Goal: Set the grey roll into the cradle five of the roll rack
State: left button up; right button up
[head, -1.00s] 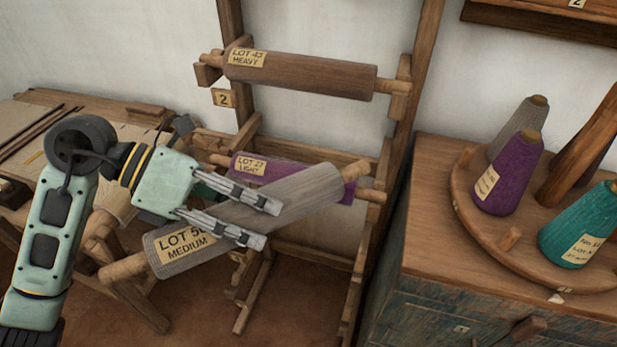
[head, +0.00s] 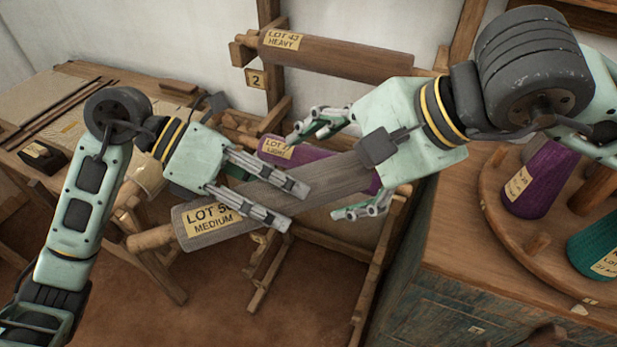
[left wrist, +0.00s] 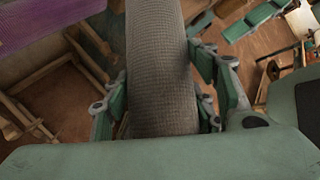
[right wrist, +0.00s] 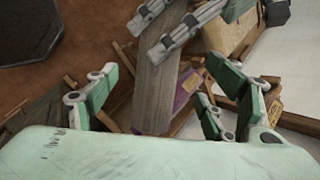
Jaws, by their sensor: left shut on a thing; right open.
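The grey roll (head: 318,192), with a tag reading LOT 5 and MEDIUM, lies slanted in the air in front of the roll rack (head: 385,250). My left gripper (head: 298,205) is shut around its middle; the roll also fills the centre of the left wrist view (left wrist: 162,65). My right gripper (head: 325,170) is open, its fingers to either side of the roll's upper right part, apart from it. In the right wrist view the roll (right wrist: 155,92) runs between the open fingers. The roll's right end is hidden behind my right gripper. I cannot make out cradle five.
A brown LOT 43 HEAVY roll (head: 335,57) rests on the rack above a plate marked 2 (head: 256,80). A purple LIGHT roll (head: 290,150) sits behind the grey roll. A cabinet (head: 450,250) with yarn cones stands right; a wooden table (head: 75,75) stands left.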

jog(key=x, duration=1)
jog(key=shift+a+f, duration=0.3)
jog(key=shift+a, duration=0.05)
jog(key=shift+w, duration=0.1)
jog(key=c, duration=1.8)
pick_arm(q)
jog(key=o, duration=1.8)
pick_arm(e)
jog(key=shift+r, duration=0.1)
jog(key=shift+c, duration=0.4)
pick_arm(q)
jog(key=shift+o, duration=0.2)
